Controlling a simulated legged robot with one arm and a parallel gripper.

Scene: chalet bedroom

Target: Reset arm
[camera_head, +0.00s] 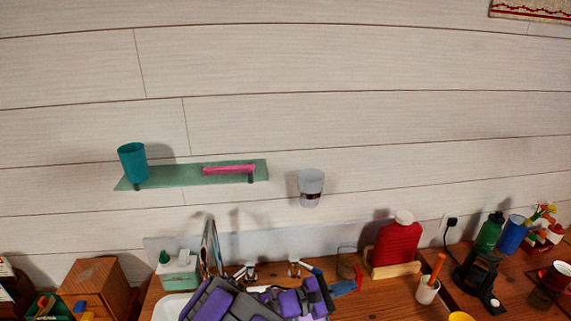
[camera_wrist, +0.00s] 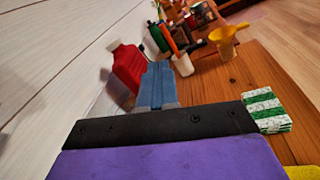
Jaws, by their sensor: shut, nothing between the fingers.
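My gripper (camera_wrist: 157,78) is shut and empty, its blue fingers pressed together in the wrist view. In the head view my purple and dark arm is folded low at the bottom centre, over the sink area, with my gripper (camera_head: 341,287) at its right end. The fingers point toward the red bottle (camera_head: 397,243) and the white cup with an orange handle in it (camera_head: 427,290). In the wrist view the red bottle (camera_wrist: 128,66) is just left of the fingertips, and the white cup (camera_wrist: 183,65) is to their right. I cannot tell whether the fingers touch anything.
A green wall shelf (camera_head: 190,176) holds a teal cup (camera_head: 132,162) and a pink item. A grey cup (camera_head: 311,187) hangs on the wall. A black device (camera_head: 478,280) stands right.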

